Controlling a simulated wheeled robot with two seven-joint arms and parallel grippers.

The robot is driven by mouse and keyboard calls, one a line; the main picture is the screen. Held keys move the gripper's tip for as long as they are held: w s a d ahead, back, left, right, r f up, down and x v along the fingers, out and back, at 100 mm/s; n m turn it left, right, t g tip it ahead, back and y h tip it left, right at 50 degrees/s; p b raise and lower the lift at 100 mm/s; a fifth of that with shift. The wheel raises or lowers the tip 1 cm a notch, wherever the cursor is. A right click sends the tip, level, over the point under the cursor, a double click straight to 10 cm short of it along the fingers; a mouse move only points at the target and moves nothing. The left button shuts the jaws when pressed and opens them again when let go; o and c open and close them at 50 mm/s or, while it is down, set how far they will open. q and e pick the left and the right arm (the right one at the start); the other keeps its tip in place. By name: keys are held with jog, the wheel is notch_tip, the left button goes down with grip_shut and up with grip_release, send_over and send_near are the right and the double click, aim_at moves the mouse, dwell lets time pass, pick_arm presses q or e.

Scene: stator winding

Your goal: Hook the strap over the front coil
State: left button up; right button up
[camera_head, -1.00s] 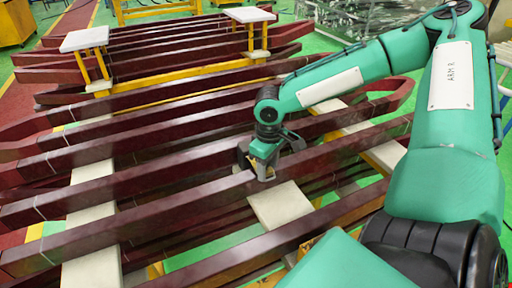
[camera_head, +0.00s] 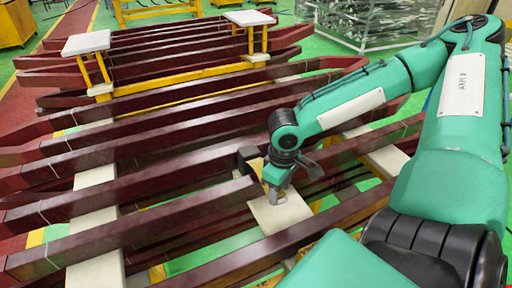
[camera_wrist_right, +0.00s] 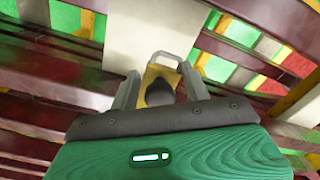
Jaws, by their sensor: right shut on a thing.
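My right gripper (camera_head: 272,187) points down at the dark red coil bars, near the middle of the picture. In the right wrist view the gripper (camera_wrist_right: 161,80) has its two grey fingers on either side of a yellow piece with a pale loop (camera_wrist_right: 160,72), which I take for the strap; a dark rounded part sits in it. The front coils are long dark red bars; one long coil bar (camera_head: 130,227) runs up to the gripper from the left, and a nearer bar (camera_head: 250,258) lies in front. The gripper hides where the strap meets the bars. My left gripper is not in view.
Pale boards (camera_head: 95,265) lie across under the bars, with another board (camera_head: 280,213) below my gripper. A yellow frame with white pads (camera_head: 86,42) stands at the back. More coil bars fill the left and back. A clear box (camera_head: 375,22) stands at the back right.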

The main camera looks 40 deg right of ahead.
jog(key=shift+s+a+r+p, duration=0.1)
jog(key=shift+s+a+p, duration=0.25)
jog(key=shift+s, duration=0.55)
jog(key=shift+s+a+f+p, duration=0.1)
jog(key=shift+s+a+p, duration=0.2)
jog(key=shift+s, duration=0.6)
jog(key=shift+s+a+r+p, duration=0.1)
jog(key=shift+s+a+p, duration=0.25)
jog(key=shift+s, duration=0.55)
jog(key=shift+c, duration=0.2)
jog(key=shift+s, duration=0.1)
